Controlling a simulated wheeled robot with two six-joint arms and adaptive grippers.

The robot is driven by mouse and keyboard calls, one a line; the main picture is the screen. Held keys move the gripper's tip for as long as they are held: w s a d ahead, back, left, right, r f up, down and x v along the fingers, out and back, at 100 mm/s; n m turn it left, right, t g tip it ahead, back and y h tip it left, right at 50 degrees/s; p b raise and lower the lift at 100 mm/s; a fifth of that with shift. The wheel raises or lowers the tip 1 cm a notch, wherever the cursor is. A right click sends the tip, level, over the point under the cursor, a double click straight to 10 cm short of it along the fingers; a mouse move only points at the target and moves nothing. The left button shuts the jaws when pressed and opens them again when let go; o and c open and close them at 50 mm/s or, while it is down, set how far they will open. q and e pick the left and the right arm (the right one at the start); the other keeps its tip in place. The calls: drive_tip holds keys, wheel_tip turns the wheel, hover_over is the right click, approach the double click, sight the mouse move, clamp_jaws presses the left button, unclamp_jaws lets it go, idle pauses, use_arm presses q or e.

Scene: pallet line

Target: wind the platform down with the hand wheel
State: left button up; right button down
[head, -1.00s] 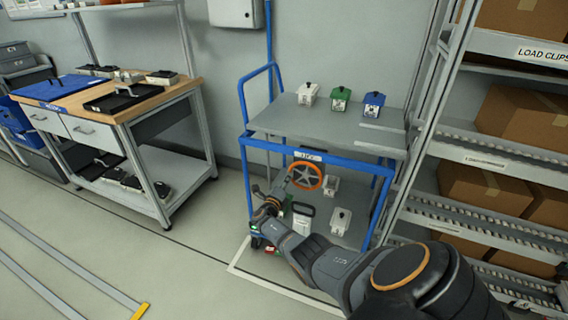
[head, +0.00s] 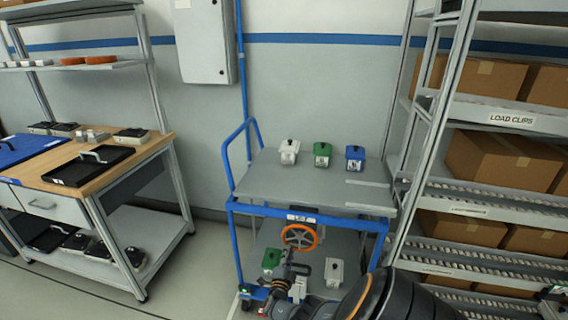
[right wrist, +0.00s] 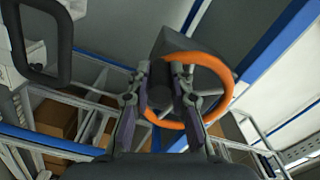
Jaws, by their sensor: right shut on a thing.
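The orange-rimmed hand wheel (head: 313,243) is on the front of the blue-framed cart, below the grey platform (head: 262,178). The platform carries a white box (head: 289,152), a green box (head: 322,155) and a blue box (head: 355,159). My right gripper (head: 289,262) is at the lower left of the wheel. In the right wrist view my right gripper (right wrist: 160,82) is shut on the hand wheel (right wrist: 228,85), with its fingers at the left part of the rim; the exact contact is partly hidden. My left gripper is out of view.
Lower in the cart are a green box (head: 271,261) and a white box (head: 334,274). A roller rack with cartons (head: 500,160) stands close on the right. A wooden-topped workbench (head: 135,155) stands on the left, with open floor between it and the cart.

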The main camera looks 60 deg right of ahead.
drive_tip(key=shift+s+f+n, duration=0.25)
drive_tip(key=shift+s+n, duration=0.05)
drive_tip(key=shift+n, duration=0.2)
drive_tip(key=c, duration=1.2)
unclamp_jaws()
drive_tip(key=shift+d+r, duration=0.1)
drive_tip(key=v, duration=1.2)
